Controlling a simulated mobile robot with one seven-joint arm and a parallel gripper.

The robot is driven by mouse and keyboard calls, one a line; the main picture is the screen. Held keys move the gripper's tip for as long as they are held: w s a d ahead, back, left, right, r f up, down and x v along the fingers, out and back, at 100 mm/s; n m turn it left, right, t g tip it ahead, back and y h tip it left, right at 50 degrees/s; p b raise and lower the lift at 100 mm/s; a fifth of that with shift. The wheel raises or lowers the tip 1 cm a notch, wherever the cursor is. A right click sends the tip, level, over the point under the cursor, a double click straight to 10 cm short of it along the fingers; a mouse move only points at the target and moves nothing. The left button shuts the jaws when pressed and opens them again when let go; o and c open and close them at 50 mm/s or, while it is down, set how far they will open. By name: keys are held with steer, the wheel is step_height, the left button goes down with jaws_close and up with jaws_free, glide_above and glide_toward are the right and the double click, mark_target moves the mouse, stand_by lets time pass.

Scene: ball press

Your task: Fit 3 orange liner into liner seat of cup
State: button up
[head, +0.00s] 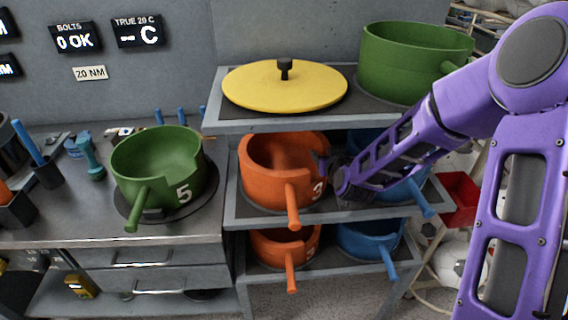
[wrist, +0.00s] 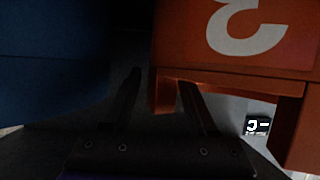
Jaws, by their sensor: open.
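The orange liner (head: 268,178), a pot marked 3 with a handle toward the front, sits upright on the middle shelf. My gripper (head: 323,165) is at its right side near the rim. In the wrist view, the open gripper (wrist: 159,80) has one finger on each side of a narrow orange edge of the liner (wrist: 235,88); I cannot tell whether they touch it. A green pot marked 5 (head: 140,170) stands on a dark round base on the left bench. No thing is clearly identifiable as the cup or its liner seat.
A blue pot (head: 405,190) is right of the liner, partly behind my arm. A yellow lid (head: 285,90) and green pot (head: 413,65) are on the shelf above. Another orange pot (head: 280,248) and blue pot (head: 368,243) are below. Small tools clutter the left bench.

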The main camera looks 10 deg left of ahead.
steer(key=shift+c, duration=0.2)
jaws_close()
steer(key=shift+r, duration=0.15)
stand_by(1.2)
